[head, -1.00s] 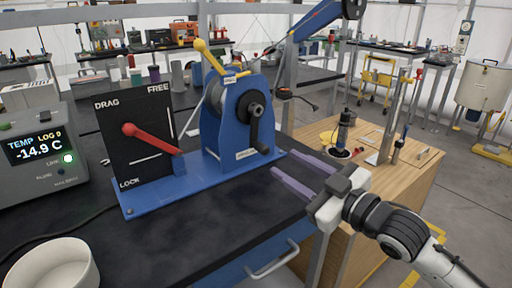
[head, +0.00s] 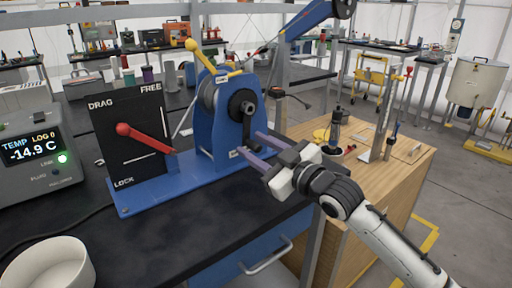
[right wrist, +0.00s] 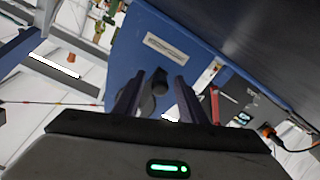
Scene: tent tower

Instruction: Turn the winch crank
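The blue winch (head: 222,135) stands on the dark bench, with a black crank (head: 247,122) on its right side, its arm hanging down from the hub. My right gripper (head: 249,144) is open, its two purple fingers reaching to the crank's lower end. In the right wrist view the black crank handle (right wrist: 157,82) shows between the two fingers (right wrist: 153,95), with a gap visible beside it; contact cannot be told. The drag panel (head: 130,125) carries a red lever (head: 143,137) between FREE and LOCK. My left gripper is not in view.
A grey temperature box (head: 35,150) stands left of the winch and a white bowl (head: 50,268) is at front left. A wooden cabinet (head: 370,190) with tools on top is close on the right. A yellow lever (head: 205,58) rises from the winch.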

